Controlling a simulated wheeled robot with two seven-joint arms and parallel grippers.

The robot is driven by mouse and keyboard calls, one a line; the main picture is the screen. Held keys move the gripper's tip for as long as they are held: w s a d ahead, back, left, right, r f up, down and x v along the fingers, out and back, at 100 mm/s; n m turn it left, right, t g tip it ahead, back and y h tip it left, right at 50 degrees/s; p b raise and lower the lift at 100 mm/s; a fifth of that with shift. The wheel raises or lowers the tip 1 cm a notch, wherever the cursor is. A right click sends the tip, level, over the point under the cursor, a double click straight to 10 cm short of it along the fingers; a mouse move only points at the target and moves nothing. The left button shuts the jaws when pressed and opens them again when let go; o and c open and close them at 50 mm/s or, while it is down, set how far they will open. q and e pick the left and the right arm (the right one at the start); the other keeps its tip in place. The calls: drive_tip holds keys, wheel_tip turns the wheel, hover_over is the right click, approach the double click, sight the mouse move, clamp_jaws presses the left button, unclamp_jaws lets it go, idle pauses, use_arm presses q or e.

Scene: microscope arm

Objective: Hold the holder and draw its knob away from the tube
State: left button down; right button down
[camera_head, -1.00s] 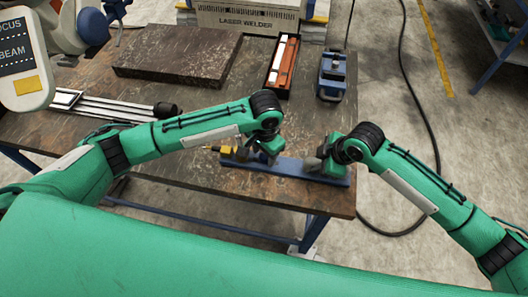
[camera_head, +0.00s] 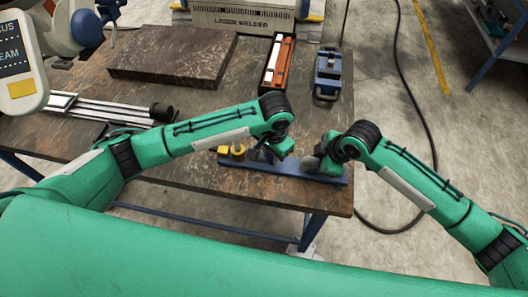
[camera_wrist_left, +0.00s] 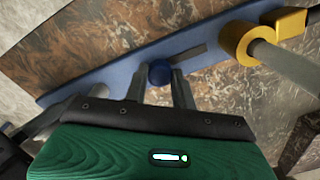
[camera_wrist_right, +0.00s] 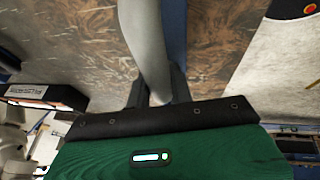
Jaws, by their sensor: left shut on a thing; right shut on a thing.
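The holder has a long blue base (camera_head: 258,163) on the table's front right part, also in the left wrist view (camera_wrist_left: 95,82). A yellow ring (camera_wrist_left: 243,43) and yellow block (camera_wrist_left: 290,22) sit by its one end, with a grey tube (camera_wrist_left: 288,66) at the ring. My left gripper (camera_head: 268,155) is shut on a round blue knob (camera_wrist_left: 160,73), apart from the ring; a flat grey strip (camera_wrist_left: 186,56) lies beyond it. My right gripper (camera_head: 320,160) is shut on a grey curved arm (camera_wrist_right: 146,42) at the holder's other end. The fingers partly hide both grips.
A dark slab (camera_head: 176,56), an open box (camera_head: 278,64) and a blue device (camera_head: 329,72) stand further back on the table (camera_head: 212,95). A metal rail (camera_head: 110,108) lies at left. The table's right edge is close to my right gripper.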

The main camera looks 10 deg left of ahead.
use_arm(q)
drive_tip(key=c, duration=1.1)
unclamp_jaws()
drive_tip(key=shift+d, duration=0.15)
use_arm(e)
drive_tip(key=shift+a, duration=0.15)
drive_tip(key=shift+r, duration=0.1)
use_arm(q)
drive_tip(key=shift+r, duration=0.1)
wheel_tip(320, 180, up, 12)
drive_tip(key=shift+d+f, duration=0.1)
drive_tip(key=shift+d, duration=0.05)
drive_tip(key=shift+s, duration=0.1)
use_arm(e)
drive_tip(key=c, duration=1.1)
unclamp_jaws()
drive_tip(key=shift+c, duration=0.2)
